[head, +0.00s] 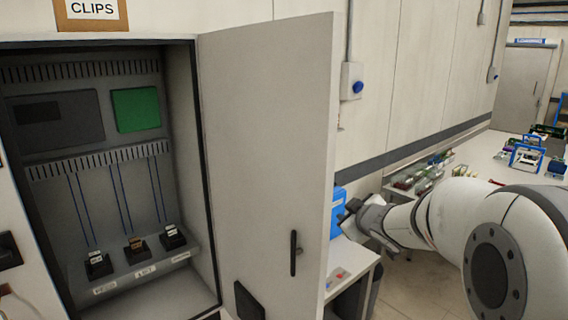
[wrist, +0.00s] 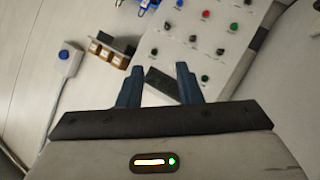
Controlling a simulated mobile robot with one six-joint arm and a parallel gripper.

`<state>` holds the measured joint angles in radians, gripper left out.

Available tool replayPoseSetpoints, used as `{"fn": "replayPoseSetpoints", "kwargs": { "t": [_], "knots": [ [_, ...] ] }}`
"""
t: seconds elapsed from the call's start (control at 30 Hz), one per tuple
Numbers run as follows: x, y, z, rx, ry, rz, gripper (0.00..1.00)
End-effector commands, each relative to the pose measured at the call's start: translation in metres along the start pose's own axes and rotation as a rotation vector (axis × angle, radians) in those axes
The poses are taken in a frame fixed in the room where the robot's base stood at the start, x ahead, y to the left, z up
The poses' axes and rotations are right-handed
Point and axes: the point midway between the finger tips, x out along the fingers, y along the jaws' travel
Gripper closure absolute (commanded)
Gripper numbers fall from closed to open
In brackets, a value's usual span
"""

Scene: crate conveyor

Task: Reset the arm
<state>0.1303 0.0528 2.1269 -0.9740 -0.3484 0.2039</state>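My arm reaches in from the right of the head view. My gripper (head: 352,214) is beside the free edge of the open cabinet door (head: 268,150), partly in front of a blue thing. In the wrist view, the two blue fingers of my gripper (wrist: 158,80) are spread apart. A dark rectangle shows between them and appears to lie on the panel beyond. No held object is visible.
The open grey cabinet (head: 95,175) under a CLIPS sign (head: 91,9) holds several small black holders on its shelf. A light panel (wrist: 205,45) with coloured buttons fills the wrist view's upper right. A white bench (head: 490,155) stands at the right.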

Motion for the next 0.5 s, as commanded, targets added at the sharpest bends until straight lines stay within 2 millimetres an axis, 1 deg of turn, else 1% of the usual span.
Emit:
{"fn": "replayPoseSetpoints", "kwargs": {
  "t": [0.03,0.13,0.17,0.2,0.23,0.27,0.3,0.37,0.4,0.5],
  "knots": [
    [-0.020,0.000,0.009,0.050,-0.070,0.051,0.68],
    [-0.060,-0.007,0.036,0.167,-0.233,0.117,0.68],
    [-0.073,-0.012,0.045,0.205,-0.282,0.128,0.68],
    [-0.090,-0.021,0.057,0.257,-0.347,0.135,0.68],
    [-0.104,-0.030,0.066,0.296,-0.396,0.136,0.68],
    [-0.117,-0.039,0.075,0.335,-0.444,0.133,0.68],
    [-0.136,-0.054,0.086,0.388,-0.508,0.121,0.68],
    [-0.162,-0.079,0.101,0.463,-0.597,0.089,0.68],
    [-0.179,-0.097,0.110,0.509,-0.653,0.062,0.68],
    [-0.214,-0.138,0.125,0.604,-0.764,-0.019,0.68]
  ]
}}
